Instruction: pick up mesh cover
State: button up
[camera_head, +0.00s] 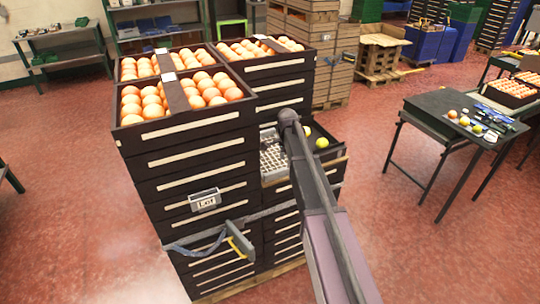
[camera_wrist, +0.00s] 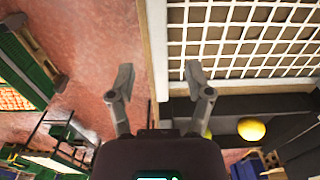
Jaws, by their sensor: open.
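The mesh cover (camera_head: 272,158) is a pale grid lying in the lower open crate to the right of the tall front stack, partly hidden by my arm. In the wrist view the mesh cover (camera_wrist: 250,45) fills the upper right, with white bars over brown gaps. My gripper (camera_wrist: 158,74) is open and empty, its two fingers spread apart. A pale straight edge (camera_wrist: 151,45) beside the mesh runs between the fingertips in the picture. I cannot tell whether the fingers touch it. In the head view my gripper is hidden behind my arm.
Dark crates (camera_head: 195,165) full of oranges stand stacked left of and behind the cover. A yellow-green fruit (camera_head: 322,142) lies in the crate right of my arm and a yellow fruit shows in the wrist view (camera_wrist: 251,129). A dark table (camera_head: 455,108) stands right, with free red floor between.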

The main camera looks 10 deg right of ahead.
aim_at(285, 168)
jog(key=shift+s+a+f+b, duration=0.1)
jog(key=shift+f+b, duration=2.3)
jog(key=shift+f, duration=0.1)
grip_shut()
